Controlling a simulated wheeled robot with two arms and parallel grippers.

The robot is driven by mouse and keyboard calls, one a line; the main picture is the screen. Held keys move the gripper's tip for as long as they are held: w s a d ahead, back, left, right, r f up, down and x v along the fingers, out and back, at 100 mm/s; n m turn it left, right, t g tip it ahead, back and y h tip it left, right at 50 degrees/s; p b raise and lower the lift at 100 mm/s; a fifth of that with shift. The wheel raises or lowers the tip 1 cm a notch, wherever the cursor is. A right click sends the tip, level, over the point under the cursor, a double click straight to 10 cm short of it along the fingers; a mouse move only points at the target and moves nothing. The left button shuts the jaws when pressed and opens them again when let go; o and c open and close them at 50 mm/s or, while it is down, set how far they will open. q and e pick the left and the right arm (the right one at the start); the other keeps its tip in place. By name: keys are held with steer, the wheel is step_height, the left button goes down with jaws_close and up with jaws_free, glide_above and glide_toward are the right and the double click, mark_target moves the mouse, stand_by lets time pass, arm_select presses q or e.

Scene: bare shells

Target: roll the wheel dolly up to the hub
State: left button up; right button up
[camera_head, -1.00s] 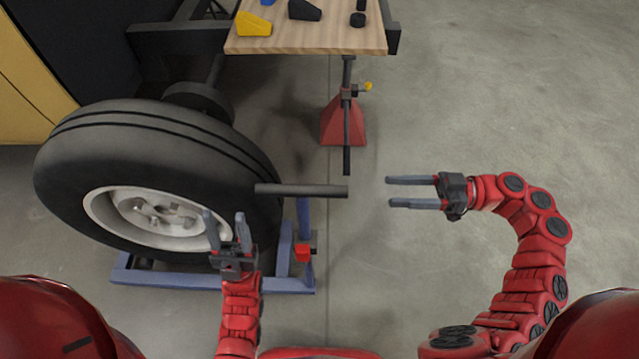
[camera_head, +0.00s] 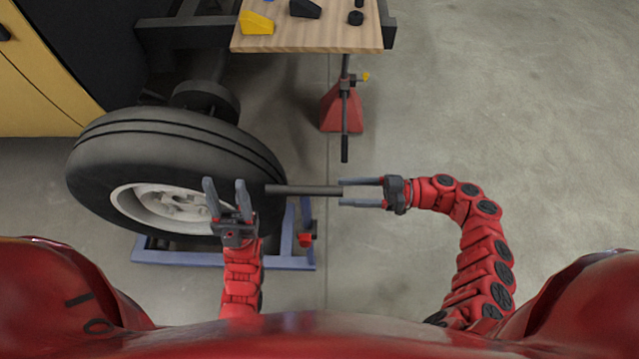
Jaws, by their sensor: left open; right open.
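The wheel, a black tyre (camera_head: 165,140) with a silver rim, stands upright on the blue wheel dolly (camera_head: 190,258) at the left. The dolly's dark handle bar (camera_head: 305,190) sticks out to the right of the tyre. The dark hub (camera_head: 205,98) shows behind the tyre, partly hidden by it. My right gripper (camera_head: 345,192) is open, with its fingers on either side of the handle's right end. I cannot tell whether they touch it. My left gripper (camera_head: 226,188) is open and empty, in front of the rim's right side in the picture.
A wooden board (camera_head: 310,38) at the top holds a yellow chock (camera_head: 257,22), a black chock (camera_head: 305,8) and small black parts. A red jack stand (camera_head: 342,108) stands below it. A yellow cabinet (camera_head: 35,95) is at the left. The floor at right is clear.

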mark_target(319, 192)
steer(key=a, duration=0.7)
steer(key=shift+a+p, duration=0.2)
steer(key=shift+p, duration=0.2)
jaws_close()
steer(key=shift+s, duration=0.1)
stand_by(0.8)
